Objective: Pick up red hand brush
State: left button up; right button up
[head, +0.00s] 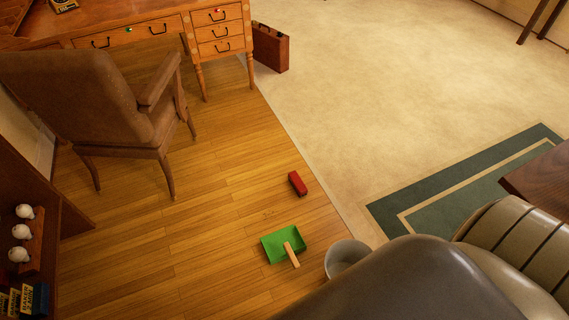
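The red hand brush (298,183) lies on the wooden floor near the edge of the pale carpet. It looks like a small red block; its bristles cannot be made out at this size. Neither of my grippers is in the head view, so their distance from the brush and their state are not shown.
A green dustpan (283,243) with a wooden handle lies just below the brush. A whitish bin (346,256) stands beside it, partly hidden by a dark rounded shape. An armchair (85,95) and desk (150,30) stand upper left, shelves lower left. Floor around the brush is clear.

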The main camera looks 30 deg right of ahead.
aim_at(294, 179)
jog(key=i+j+z, duration=0.2)
jog(key=i+z, duration=0.25)
jog(key=i+j+z, duration=0.25)
jog(key=z, duration=0.2)
jog(key=i+j+z, duration=0.25)
jog(key=j+z, duration=0.15)
jog(key=i+j+z, duration=0.2)
jog(key=j+z, duration=0.25)
